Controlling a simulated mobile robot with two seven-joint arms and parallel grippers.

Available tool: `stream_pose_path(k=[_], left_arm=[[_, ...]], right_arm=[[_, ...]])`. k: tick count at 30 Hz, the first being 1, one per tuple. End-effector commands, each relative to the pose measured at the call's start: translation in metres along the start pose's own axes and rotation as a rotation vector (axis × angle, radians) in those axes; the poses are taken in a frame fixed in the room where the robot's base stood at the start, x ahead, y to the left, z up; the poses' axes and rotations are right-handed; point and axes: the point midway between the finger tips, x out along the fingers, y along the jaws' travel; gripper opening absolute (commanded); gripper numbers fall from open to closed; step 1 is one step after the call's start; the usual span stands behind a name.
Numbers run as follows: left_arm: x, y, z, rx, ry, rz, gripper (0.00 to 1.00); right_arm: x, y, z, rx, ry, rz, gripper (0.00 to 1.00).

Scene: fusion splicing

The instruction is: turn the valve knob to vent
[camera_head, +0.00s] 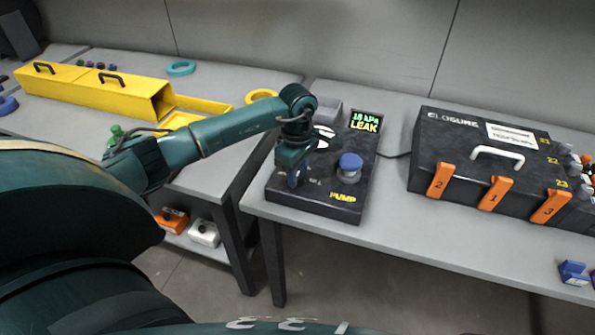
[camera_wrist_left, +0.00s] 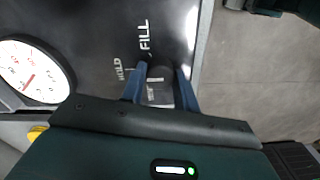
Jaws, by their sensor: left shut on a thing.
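The black pump unit (camera_head: 315,205) sits on the right-hand table, with a display (camera_head: 366,121) reading "10 kPa LEAK". My left gripper (camera_head: 296,178) reaches down over its left front part. In the left wrist view, the blue fingers of my left gripper (camera_wrist_left: 160,88) are shut on the dark valve knob (camera_wrist_left: 158,74), one on each side. The labels "HOLD" and "FILL" show beside the knob; I see no "VENT" label. The knob is hidden behind the gripper in the head view. My right gripper is not in view.
A blue-topped knob (camera_head: 350,164) stands on the pump unit right of my gripper. A white round gauge (camera_wrist_left: 30,74) is on the panel. A black closure case (camera_head: 465,150) with orange latches stands to the right.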

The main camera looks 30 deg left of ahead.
Motion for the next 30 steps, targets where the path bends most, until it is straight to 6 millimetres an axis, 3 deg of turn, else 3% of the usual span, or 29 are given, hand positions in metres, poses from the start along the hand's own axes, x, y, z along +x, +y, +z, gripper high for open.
stream_pose_path(k=[14, 30], left_arm=[[-0.0003, 0.0002, -0.0008, -0.101, 0.0, 0.001, 0.07], [-0.0004, 0.0004, -0.0007, -0.575, 0.0, 0.002, 0.07]], right_arm=[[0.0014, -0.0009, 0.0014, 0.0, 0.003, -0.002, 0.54], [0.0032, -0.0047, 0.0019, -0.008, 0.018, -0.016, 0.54]])
